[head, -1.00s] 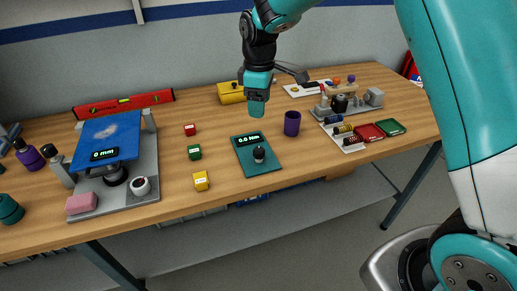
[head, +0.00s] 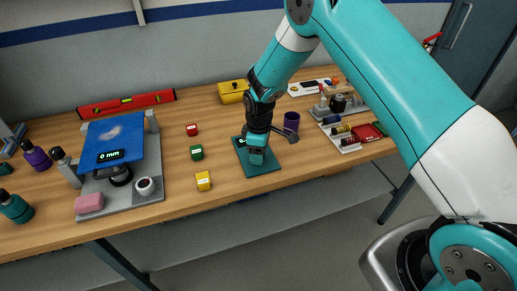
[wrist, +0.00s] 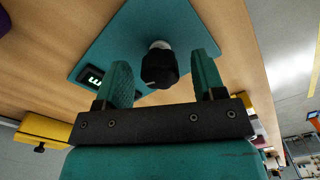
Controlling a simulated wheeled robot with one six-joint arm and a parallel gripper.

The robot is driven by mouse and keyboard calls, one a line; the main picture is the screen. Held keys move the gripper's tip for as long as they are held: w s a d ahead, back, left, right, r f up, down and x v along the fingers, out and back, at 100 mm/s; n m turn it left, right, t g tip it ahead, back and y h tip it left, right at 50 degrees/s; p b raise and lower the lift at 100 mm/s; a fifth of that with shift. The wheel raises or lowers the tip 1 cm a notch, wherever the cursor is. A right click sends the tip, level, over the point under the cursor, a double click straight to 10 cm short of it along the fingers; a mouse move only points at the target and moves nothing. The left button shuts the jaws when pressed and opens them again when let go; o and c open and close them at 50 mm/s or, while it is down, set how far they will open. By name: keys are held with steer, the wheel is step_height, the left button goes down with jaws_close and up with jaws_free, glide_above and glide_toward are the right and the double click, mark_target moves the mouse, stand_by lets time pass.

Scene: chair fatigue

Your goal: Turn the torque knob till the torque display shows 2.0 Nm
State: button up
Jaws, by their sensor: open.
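The black torque knob (wrist: 159,68) stands on a teal plate (wrist: 125,35) in the wrist view. My gripper (wrist: 160,75) is open, with one teal finger on each side of the knob and a gap showing on both sides. In the head view my gripper (head: 257,150) is over the teal plate (head: 265,170) and hides the knob. The torque display (wrist: 93,78) is partly covered by a finger in the wrist view; its reading cannot be made out. In the head view only an edge of the display (head: 241,142) shows.
A purple cup (head: 292,121) stands close to the right of my gripper. Green (head: 197,152), yellow (head: 203,181) and red (head: 192,130) blocks lie to the left. A yellow case (head: 233,91) lies behind. The bench's front edge is just in front of the plate.

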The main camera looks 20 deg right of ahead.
steer(key=c, duration=0.9)
steer(key=shift+m, duration=0.3)
steer(key=m+b, duration=0.2)
steer(key=m, duration=0.2)
steer(key=shift+b, duration=0.3)
steer(key=m+b, duration=0.1)
steer(key=m, duration=0.3)
steer(key=shift+m, duration=0.4)
steer(key=m+b, duration=0.2)
steer(key=m, duration=0.8)
steer(key=shift+b, duration=0.35)
steer(key=shift+r+m, duration=0.1)
steer(key=shift+m, duration=0.2)
